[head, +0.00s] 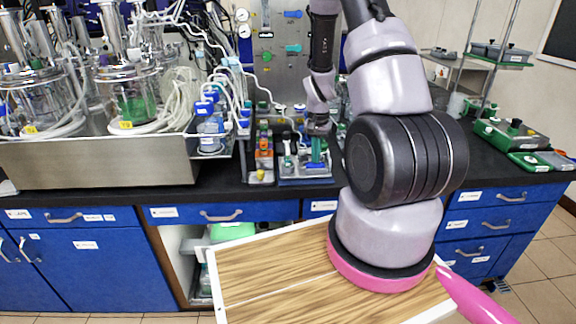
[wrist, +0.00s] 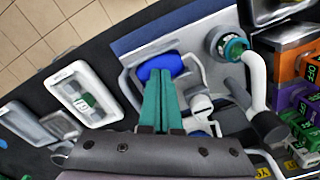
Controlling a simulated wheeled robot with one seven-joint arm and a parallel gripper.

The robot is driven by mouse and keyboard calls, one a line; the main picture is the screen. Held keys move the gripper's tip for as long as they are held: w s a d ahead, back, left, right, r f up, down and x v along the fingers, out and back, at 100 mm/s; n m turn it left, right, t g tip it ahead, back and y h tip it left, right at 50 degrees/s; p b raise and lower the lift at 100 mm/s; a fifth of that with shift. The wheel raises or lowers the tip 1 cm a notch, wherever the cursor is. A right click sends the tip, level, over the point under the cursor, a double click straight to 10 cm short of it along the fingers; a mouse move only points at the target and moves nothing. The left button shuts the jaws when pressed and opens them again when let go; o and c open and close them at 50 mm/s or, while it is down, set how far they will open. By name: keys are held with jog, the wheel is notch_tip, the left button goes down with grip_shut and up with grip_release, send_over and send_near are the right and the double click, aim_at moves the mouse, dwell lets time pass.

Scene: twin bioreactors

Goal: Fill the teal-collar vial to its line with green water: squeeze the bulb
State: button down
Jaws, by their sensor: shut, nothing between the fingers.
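My gripper (wrist: 163,92) is shut, its two teal fingers side by side with nothing seen between them. In the wrist view the fingertips are over or against a blue rounded piece (wrist: 160,65), perhaps the bulb; I cannot tell if they touch. A round teal collar (wrist: 232,46), apparently the vial's, shows up and to the right of the fingers. The vial's fill line and level cannot be made out. In the head view my gripper (head: 317,152) is low over the small bench station (head: 305,181). Green liquid (head: 138,108) shows in a glass bioreactor at the left.
Orange and purple boxes (wrist: 290,62) stand close at the right in the wrist view. A white pipe (wrist: 255,80) curves beside the collar. White trays (wrist: 85,95) lie to the left. Blue-capped bottles (head: 209,130) and tubing stand left of the station in the head view.

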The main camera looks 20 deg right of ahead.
jog(key=shift+r, duration=1.45)
jog(key=shift+r, duration=2.5)
jog(key=shift+r, duration=0.1)
